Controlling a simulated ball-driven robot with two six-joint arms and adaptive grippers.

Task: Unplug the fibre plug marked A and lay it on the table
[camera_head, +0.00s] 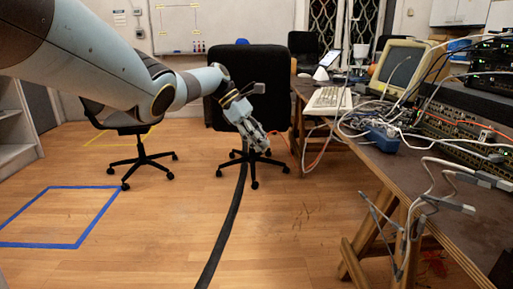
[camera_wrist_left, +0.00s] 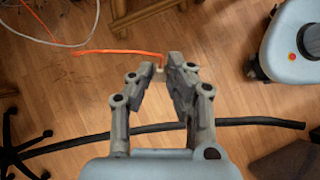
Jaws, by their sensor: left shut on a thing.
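My left gripper (camera_head: 262,145) hangs over the floor to the left of the table (camera_head: 392,168), in front of a black office chair. In the left wrist view its fingertips (camera_wrist_left: 165,72) are closed on a small pale plug (camera_wrist_left: 160,70) with an orange fibre lead (camera_wrist_left: 120,52). The lead trails to the left from the fingertips. The plug is mostly hidden between the fingers, and no mark A can be read on it. My right gripper is in neither view.
The table carries a keyboard (camera_head: 328,100), an old monitor (camera_head: 398,68), a blue box (camera_head: 383,138) and rack units (camera_head: 460,125) with tangled cables. Grey connectors hang over its front edge.

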